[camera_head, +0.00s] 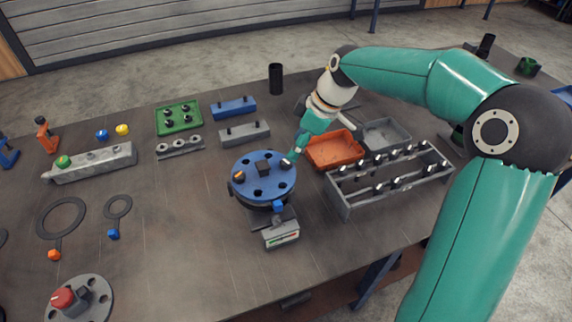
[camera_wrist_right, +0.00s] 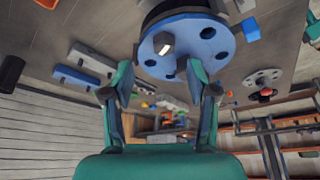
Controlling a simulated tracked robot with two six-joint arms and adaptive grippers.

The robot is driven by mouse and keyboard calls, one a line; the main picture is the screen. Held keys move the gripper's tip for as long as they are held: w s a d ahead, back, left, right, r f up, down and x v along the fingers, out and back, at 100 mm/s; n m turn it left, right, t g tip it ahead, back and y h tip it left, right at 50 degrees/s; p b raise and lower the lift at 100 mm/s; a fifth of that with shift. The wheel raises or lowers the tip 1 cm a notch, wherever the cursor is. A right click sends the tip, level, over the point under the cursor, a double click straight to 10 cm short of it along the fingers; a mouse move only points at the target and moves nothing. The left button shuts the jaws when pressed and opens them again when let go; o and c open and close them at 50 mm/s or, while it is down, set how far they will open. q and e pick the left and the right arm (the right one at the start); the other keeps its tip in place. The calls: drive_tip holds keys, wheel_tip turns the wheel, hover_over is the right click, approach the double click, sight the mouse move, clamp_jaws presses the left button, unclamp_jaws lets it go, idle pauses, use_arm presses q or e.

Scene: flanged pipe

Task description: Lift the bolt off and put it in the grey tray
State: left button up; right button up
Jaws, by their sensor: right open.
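The blue flange (camera_head: 265,188) is a round disc with several dark holes and a dark square block (camera_head: 263,168) at its centre. A bolt head (camera_head: 239,175) stands at its left edge. My right gripper (camera_head: 293,157) is open at the flange's right rim, and its fingers partly hide what is there. In the right wrist view the open fingers (camera_wrist_right: 160,70) point towards the flange (camera_wrist_right: 208,58), where a hex bolt head (camera_wrist_right: 164,43) shows beyond the fingertips. I cannot tell whether they touch anything. The grey tray (camera_head: 385,134) stands right of the gripper. My left gripper is out of view.
An orange tray (camera_head: 334,151) stands beside the grey tray. A grey rack (camera_head: 390,183) with several bolts is in front of them. A small gauge box (camera_head: 281,232) sits before the flange. A black cylinder (camera_head: 275,78) stands behind. The table's front middle is clear.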

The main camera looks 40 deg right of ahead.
sight(286, 161)
drive_tip(key=x, duration=0.1)
drive_tip(key=p+x, duration=0.1)
drive_tip(key=x, duration=0.2)
drive_tip(key=shift+a+f+p, duration=0.2)
drive_tip(key=shift+a+p, duration=0.1)
drive_tip(key=shift+w+a+f, duration=0.1)
drive_tip(key=shift+f, duration=0.3)
clamp_jaws()
